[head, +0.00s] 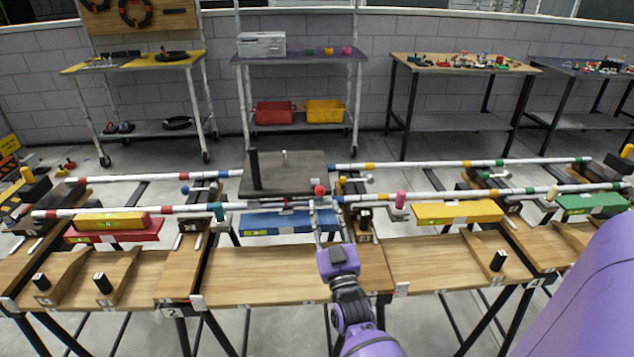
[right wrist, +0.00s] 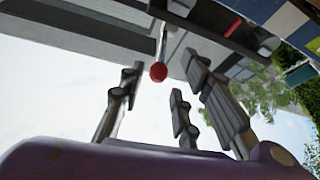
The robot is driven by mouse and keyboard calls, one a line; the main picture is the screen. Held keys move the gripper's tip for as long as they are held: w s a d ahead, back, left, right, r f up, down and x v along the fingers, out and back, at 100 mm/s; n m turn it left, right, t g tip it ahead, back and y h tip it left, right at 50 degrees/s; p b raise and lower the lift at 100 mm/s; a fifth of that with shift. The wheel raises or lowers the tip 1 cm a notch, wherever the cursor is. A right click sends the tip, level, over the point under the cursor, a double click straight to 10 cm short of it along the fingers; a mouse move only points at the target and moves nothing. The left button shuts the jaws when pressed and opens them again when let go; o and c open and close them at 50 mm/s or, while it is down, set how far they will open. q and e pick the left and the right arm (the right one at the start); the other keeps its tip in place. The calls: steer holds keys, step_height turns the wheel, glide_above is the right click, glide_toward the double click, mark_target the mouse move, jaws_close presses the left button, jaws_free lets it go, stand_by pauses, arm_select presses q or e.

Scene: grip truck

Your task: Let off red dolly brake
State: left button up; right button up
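The dolly (head: 285,172) is a dark grey flat platform on white rails with coloured bands, with a black post at its left. A brake lever with a red ball knob (head: 320,190) stands at its front right corner. In the right wrist view the red knob (right wrist: 158,72) hangs on a thin metal rod. My right gripper (head: 325,214) reaches up just below the knob. Its fingers (right wrist: 160,88) are spread apart, with the knob seen between their tips; I cannot tell whether they touch it. My left gripper is out of view.
White rails (head: 440,197) run left and right above a wooden workbench (head: 270,276). A red tray (head: 115,232), a blue tray (head: 275,223) and a yellow tray (head: 455,212) sit below the rails. Black-capped posts stand along the bench front. Shelves line the back wall.

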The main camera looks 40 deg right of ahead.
mark_target(320, 190)
steer(key=x, duration=0.7)
steer(key=shift+s+r, duration=0.15)
steer(key=shift+r, duration=0.15)
jaws_close()
